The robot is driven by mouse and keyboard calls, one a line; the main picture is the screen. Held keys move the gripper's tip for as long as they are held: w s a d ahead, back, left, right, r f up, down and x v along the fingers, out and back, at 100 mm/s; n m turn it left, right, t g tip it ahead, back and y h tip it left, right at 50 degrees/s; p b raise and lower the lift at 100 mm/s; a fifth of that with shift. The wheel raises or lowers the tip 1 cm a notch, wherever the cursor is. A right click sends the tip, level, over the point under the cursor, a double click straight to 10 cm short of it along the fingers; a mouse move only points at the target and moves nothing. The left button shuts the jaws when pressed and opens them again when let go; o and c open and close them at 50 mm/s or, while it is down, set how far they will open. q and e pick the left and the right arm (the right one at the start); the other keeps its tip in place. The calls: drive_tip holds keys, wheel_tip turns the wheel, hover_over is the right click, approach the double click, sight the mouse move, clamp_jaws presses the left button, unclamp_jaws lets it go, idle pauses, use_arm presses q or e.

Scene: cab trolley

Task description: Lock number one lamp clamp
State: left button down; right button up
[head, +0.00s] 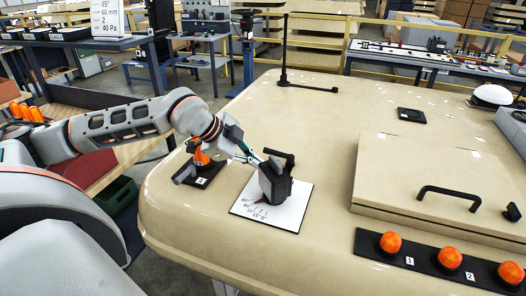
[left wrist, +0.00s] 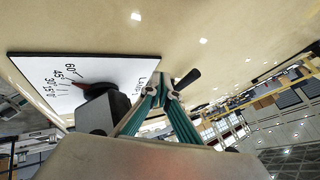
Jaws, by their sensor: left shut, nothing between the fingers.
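A dark lamp-like head (head: 275,184) stands on a white angle-scale plate (head: 292,216) on the beige top. In the left wrist view the plate (left wrist: 95,65) shows angle marks, a red pointer (left wrist: 78,85) and the dark head (left wrist: 97,114). A black lever (left wrist: 187,78) sticks out beyond my fingertips; contact cannot be told. My left gripper (head: 258,160), with teal fingers (left wrist: 165,88), is shut and empty beside the head. An orange-handled clamp (head: 200,157) on a black base labelled 1 (head: 203,181) stands left of the plate, partly behind my arm. My right gripper is out of view.
A black strip (head: 425,262) with orange knobs labelled 1 and 2 lies at the front right. A hatch with a black handle (head: 448,195) is behind it. A thin black post (head: 284,50) rises at the back. The middle of the beige top is clear.

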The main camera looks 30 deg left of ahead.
use_arm(q)
drive_tip(key=shift+x, duration=0.9)
drive_tip(key=w, duration=0.1)
drive_tip(key=w+r+p, duration=0.1)
drive_tip(key=shift+w+a, duration=0.4)
drive_tip(key=shift+w, duration=0.5)
drive_tip(key=shift+w+a, duration=0.25)
